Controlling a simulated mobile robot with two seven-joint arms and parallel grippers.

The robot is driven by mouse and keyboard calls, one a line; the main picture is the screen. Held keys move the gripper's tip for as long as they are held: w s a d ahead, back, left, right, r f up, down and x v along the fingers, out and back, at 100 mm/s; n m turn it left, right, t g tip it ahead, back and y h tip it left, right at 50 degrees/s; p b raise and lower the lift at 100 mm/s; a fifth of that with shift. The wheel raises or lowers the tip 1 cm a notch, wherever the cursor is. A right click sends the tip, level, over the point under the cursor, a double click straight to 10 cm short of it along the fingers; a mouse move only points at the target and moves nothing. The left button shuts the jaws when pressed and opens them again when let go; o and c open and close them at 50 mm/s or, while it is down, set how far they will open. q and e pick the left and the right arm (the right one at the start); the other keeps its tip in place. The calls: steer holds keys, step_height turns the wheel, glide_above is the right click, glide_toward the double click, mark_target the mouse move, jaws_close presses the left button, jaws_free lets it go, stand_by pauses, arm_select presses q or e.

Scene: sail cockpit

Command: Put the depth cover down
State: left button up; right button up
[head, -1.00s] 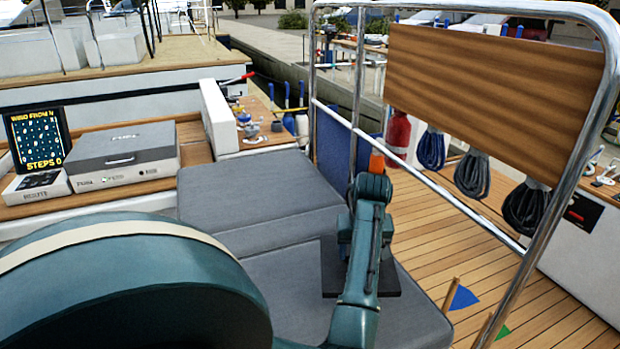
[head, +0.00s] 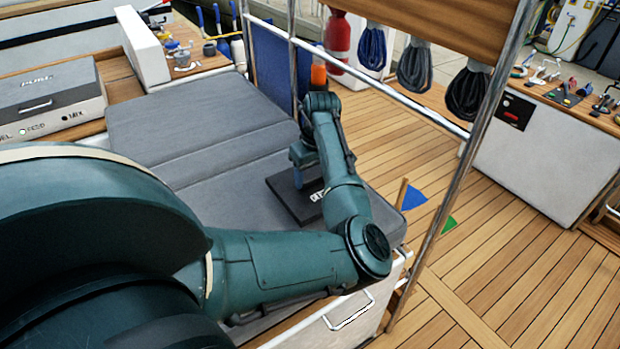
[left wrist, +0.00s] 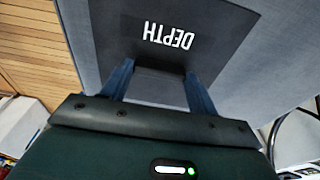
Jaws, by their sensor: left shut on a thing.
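The depth cover (head: 290,204) is a flat dark square plate with white lettering, partly hidden behind my left arm in the head view. In the left wrist view the cover (left wrist: 211,24) shows the word DEPTH, upside down. My left gripper (head: 298,178) is shut on the cover. My right gripper is not in view.
A steel rail frame (head: 487,115) with a wooden board stands right of the cushion. Coiled ropes (head: 414,66) and a red cylinder (head: 337,42) hang behind it. A grey box (head: 45,95) sits at left. The wooden deck (head: 500,235) at right is mostly clear.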

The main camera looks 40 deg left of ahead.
mark_target(313, 179)
arm_select(q)
step_height(313, 179, down, 3)
stand_by(0.3)
steer(key=o, duration=1)
steer(key=shift+r, duration=0.1)
steer(key=r, duration=0.4)
steer(key=d+r, duration=0.1)
steer(key=r, duration=0.3)
steer(key=r+p, duration=0.1)
steer(key=r, duration=0.2)
steer(key=shift+s+d+r, duration=0.25)
steer(key=shift+d+r, duration=0.1)
steer(key=shift+r, duration=0.05)
